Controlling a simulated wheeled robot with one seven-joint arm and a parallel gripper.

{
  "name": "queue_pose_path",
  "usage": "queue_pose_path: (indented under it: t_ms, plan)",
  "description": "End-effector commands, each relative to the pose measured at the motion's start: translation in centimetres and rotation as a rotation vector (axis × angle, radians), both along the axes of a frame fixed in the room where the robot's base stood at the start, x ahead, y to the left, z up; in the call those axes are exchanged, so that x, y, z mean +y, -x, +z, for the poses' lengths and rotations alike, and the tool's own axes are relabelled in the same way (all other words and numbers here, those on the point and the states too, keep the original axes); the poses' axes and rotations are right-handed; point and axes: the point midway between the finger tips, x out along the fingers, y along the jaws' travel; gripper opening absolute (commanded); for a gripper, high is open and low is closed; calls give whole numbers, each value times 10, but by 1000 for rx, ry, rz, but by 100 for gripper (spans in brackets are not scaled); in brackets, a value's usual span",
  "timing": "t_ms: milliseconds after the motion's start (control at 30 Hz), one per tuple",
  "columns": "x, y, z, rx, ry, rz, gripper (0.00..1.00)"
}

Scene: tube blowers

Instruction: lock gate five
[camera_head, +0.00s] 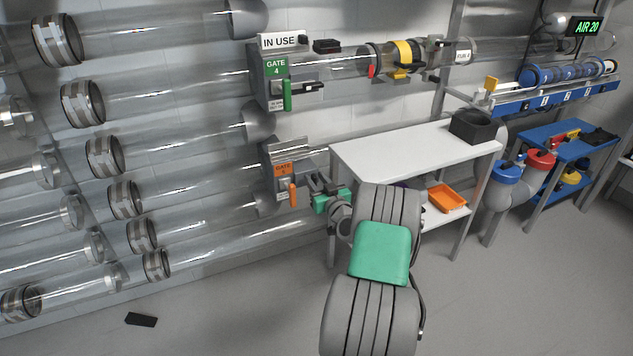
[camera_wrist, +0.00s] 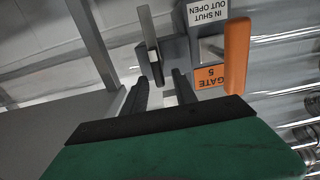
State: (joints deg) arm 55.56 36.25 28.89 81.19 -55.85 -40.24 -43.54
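Gate five is a grey box with an orange label (camera_head: 283,170) and an orange handle (camera_head: 293,194) hanging down, low on the tube wall. In the wrist view the gate-five label (camera_wrist: 211,77) is upside down, beside the orange handle (camera_wrist: 236,55) and a plate reading "IN SHUT OUT OPEN" (camera_wrist: 207,13). A grey bar with a dark end (camera_wrist: 150,38) stands out from the gate. My gripper (camera_head: 313,186) is just right of gate five. In the wrist view its fingers (camera_wrist: 162,82) are apart, with the bar's end near or between their tips; contact is unclear.
Gate four (camera_head: 274,84) above has a green handle and an "IN USE" sign (camera_head: 280,41). A white table (camera_head: 400,146) with a dark box (camera_head: 473,126) stands right of gate five. Clear tubes (camera_head: 180,136) run along the wall. A black block (camera_head: 141,319) lies on the open floor.

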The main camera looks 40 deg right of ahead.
Motion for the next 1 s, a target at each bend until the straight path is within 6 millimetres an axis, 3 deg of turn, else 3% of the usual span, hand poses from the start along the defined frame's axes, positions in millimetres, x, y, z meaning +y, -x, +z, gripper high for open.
queue_pose_path:
  t_ms: [433,1000]
  plan:
    - [0,0,0,1,0,0,1]
    - [0,1,0,1,0,0,0]
